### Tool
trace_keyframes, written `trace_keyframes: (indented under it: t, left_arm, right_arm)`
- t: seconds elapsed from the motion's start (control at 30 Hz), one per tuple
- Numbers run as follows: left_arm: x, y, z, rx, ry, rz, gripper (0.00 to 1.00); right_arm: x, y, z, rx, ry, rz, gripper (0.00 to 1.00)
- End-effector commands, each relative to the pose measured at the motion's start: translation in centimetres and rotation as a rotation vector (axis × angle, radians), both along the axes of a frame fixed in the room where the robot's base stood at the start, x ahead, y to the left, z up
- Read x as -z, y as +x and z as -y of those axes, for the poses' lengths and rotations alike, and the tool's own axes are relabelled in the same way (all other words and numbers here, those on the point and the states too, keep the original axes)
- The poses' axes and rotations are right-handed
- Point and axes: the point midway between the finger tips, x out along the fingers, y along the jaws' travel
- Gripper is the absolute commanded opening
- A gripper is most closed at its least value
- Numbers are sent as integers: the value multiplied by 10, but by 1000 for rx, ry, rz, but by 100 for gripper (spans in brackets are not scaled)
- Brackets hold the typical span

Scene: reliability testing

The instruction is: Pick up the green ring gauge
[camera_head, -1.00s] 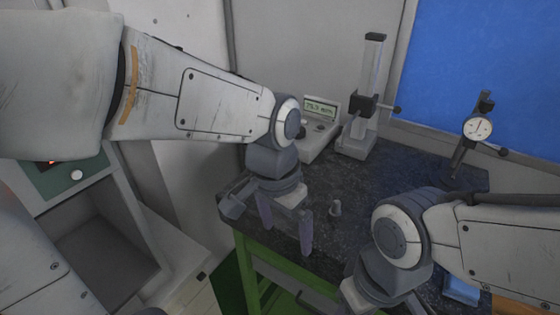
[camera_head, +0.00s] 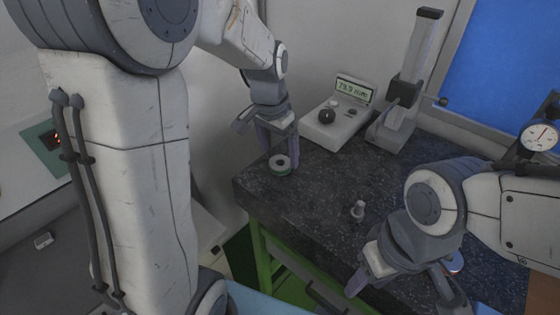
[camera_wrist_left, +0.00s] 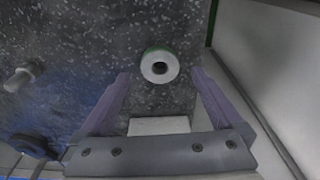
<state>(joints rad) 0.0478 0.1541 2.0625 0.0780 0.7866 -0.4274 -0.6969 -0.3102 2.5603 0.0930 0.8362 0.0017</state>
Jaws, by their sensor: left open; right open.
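The green ring gauge (camera_head: 280,164) lies flat on the dark speckled bench top near its left corner. It has a green outer side and a pale top face with a dark hole. In the left wrist view the ring gauge (camera_wrist_left: 160,66) shows just beyond and between the fingertips. My left gripper (camera_head: 279,160) is open, its fingers pointing down just behind the ring gauge; it also shows in the left wrist view (camera_wrist_left: 160,85). I cannot tell how high its tips are above the bench. My right gripper (camera_head: 405,295) is open and empty over the front of the bench.
A small grey metal piece (camera_head: 358,210) stands mid-bench; it also shows in the wrist view (camera_wrist_left: 24,75). A box with a digital readout (camera_head: 338,122) and a stand (camera_head: 398,105) are at the back. A dial gauge (camera_head: 540,136) is at the right.

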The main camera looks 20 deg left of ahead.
Motion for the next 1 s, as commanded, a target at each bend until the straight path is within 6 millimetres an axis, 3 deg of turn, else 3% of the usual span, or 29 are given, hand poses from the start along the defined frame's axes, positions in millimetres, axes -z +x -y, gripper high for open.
trace_keyframes:
  t: [0.03,0.2,0.47,0.57,0.73,0.77,1.0]
  left_arm:
    - [6,1,1,0,0,-9,100]
    - [27,4,1,-2,0,-4,100]
    - [31,5,0,-3,1,0,100]
    - [31,5,0,-3,1,0,69]
    - [30,5,0,-3,1,0,4]
    - [30,5,0,-3,1,0,0]
    - [29,6,0,-3,0,1,0]
  right_arm:
    - [-8,0,0,0,0,0,50]
    - [-10,0,0,1,0,0,50]
    - [-9,0,0,1,0,0,50]
    - [-9,0,0,1,0,0,50]
    - [-9,0,0,1,0,0,50]
    - [-9,0,0,1,0,0,50]
    - [-10,0,0,1,0,0,50]
